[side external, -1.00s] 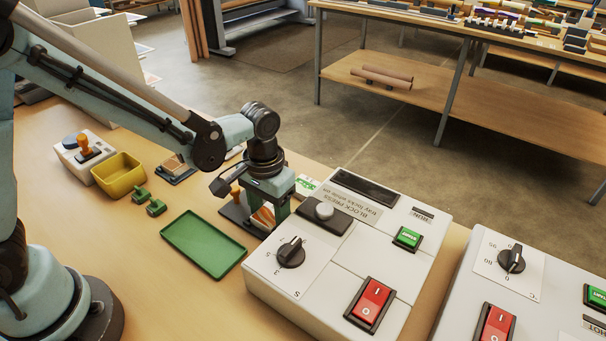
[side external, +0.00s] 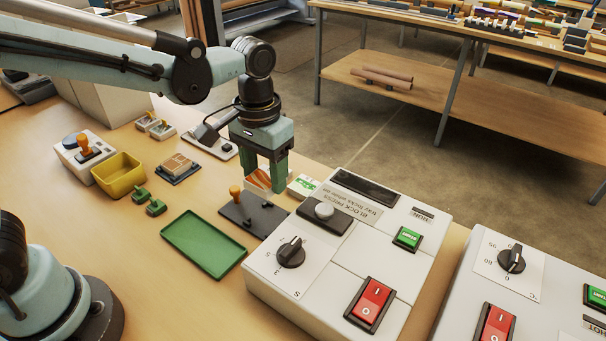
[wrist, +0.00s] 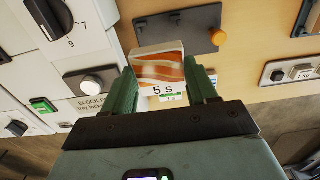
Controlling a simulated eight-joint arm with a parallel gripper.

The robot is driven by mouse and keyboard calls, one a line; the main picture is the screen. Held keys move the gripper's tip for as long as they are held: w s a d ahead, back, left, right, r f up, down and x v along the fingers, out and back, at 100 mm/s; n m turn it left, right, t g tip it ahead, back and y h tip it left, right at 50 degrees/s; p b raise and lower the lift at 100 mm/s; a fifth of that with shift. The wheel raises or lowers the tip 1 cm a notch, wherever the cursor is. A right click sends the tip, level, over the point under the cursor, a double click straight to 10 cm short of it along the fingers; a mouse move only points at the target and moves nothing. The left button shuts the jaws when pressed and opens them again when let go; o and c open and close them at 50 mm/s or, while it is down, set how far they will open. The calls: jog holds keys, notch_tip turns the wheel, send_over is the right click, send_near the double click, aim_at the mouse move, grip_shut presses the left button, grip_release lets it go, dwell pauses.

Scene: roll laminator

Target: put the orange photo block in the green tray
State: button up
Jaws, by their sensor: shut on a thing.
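The orange photo block (side external: 258,181) has wavy orange and white stripes. My gripper (side external: 264,184) is shut on it and holds it above the dark plate of the press (side external: 252,214). In the wrist view the block (wrist: 158,68) sits between the two green fingers of my gripper (wrist: 165,85), and its near edge overlaps a "5 s" label. The green tray (side external: 203,244) lies flat and empty on the table, to the left of and nearer than the block.
The block press (side external: 340,250) with knob, red switch and green button stands to the right. An orange-knobbed handle (side external: 235,193) rises from the dark plate. A yellow bin (side external: 120,175), small green pieces (side external: 156,207) and a brown block on a dark stand (side external: 177,168) are at left.

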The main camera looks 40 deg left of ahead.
jog(key=s+r, duration=0.1)
jog(key=s, duration=1.6)
send_over(192, 235)
notch_tip(192, 235, down, 7)
jog(key=shift+r, duration=0.1)
jog(key=shift+f, duration=2.05)
jog(key=o, duration=1.1)
jog(key=shift+f, duration=0.1)
jog(key=shift+o, duration=0.2)
